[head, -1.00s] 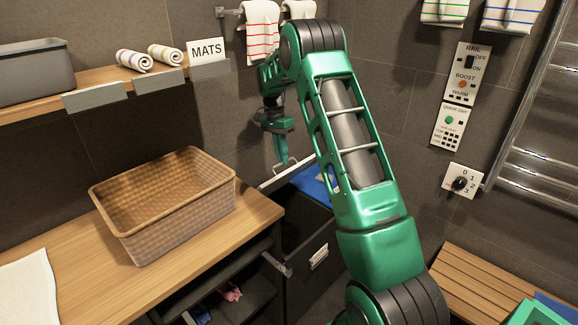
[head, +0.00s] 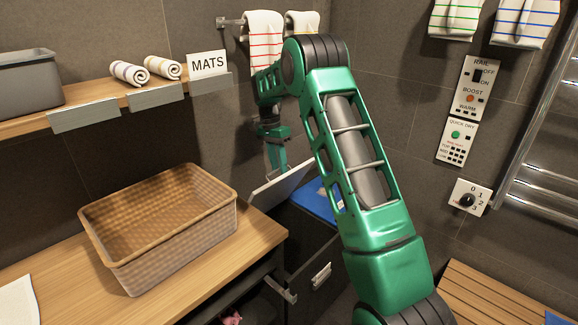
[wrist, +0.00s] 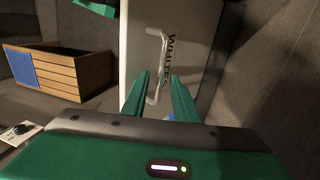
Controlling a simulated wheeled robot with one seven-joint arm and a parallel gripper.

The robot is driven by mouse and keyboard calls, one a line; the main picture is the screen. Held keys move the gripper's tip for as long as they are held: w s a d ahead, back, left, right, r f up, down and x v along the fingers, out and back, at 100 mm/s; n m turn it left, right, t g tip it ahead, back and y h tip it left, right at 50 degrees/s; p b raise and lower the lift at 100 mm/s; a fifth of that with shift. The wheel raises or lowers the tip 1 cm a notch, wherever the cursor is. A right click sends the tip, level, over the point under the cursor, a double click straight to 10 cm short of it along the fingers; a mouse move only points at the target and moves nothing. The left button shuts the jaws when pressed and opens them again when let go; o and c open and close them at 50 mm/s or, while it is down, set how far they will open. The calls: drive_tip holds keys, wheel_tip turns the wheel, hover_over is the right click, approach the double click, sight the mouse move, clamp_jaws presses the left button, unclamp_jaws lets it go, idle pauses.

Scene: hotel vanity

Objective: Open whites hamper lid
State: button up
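The whites hamper lid (head: 284,183) is a pale panel, tilted up beside the counter's right end. In the wrist view the lid (wrist: 190,35) fills the middle, with dark lettering reading "WHITES" and a pale bar handle (wrist: 160,62). My gripper (head: 277,160) is at the lid, its lower part partly behind the panel's upper edge. In the wrist view my gripper's two fingers (wrist: 162,78) stand apart, with the handle in the gap between them. Contact with the handle cannot be told. The hamper's inside is hidden.
A blue panel (head: 318,202) lies right of the lid, above a dark front with a label plate. A wicker basket (head: 160,225) stands on the wooden counter (head: 258,240). A shelf with rolled towels is above. A wooden slatted bench (head: 480,295) is at right.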

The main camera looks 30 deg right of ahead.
drive_tip(key=shift+a, duration=0.1)
drive_tip(key=v, duration=0.8)
idle(0.3)
